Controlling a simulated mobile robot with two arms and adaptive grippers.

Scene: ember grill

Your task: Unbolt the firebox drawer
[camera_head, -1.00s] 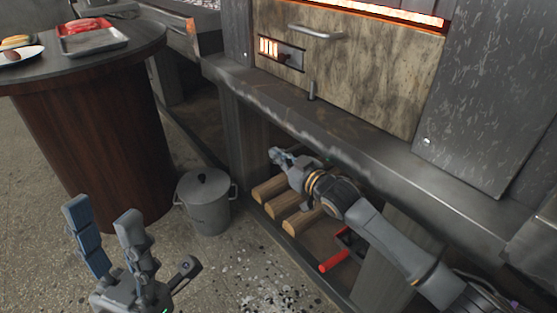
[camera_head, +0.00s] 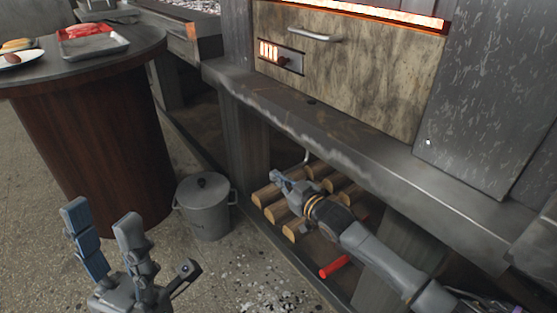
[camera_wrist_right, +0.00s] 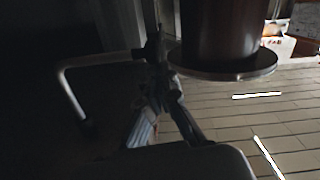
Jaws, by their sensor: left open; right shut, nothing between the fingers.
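The stained tan panel (camera_head: 350,75), which looks like the firebox drawer front, is closed and has a bar handle (camera_head: 314,37). A small dark hole (camera_head: 311,101) shows in the metal ledge below it. A bent metal rod (camera_head: 307,155), apparently the bolt, hangs under the ledge; it also shows in the right wrist view (camera_wrist_right: 75,92). My right gripper (camera_head: 278,178) is shut and empty under the ledge, close to the rod; I cannot tell whether they touch. My left gripper (camera_head: 103,218) is open and empty at the lower left.
Several logs (camera_head: 270,193) and a red-handled tool (camera_head: 334,267) lie on the shelf under the ledge. A lidded grey pot (camera_head: 204,210) stands on the floor. A round table (camera_head: 60,80) with a meat tray (camera_head: 122,42) stands at the left.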

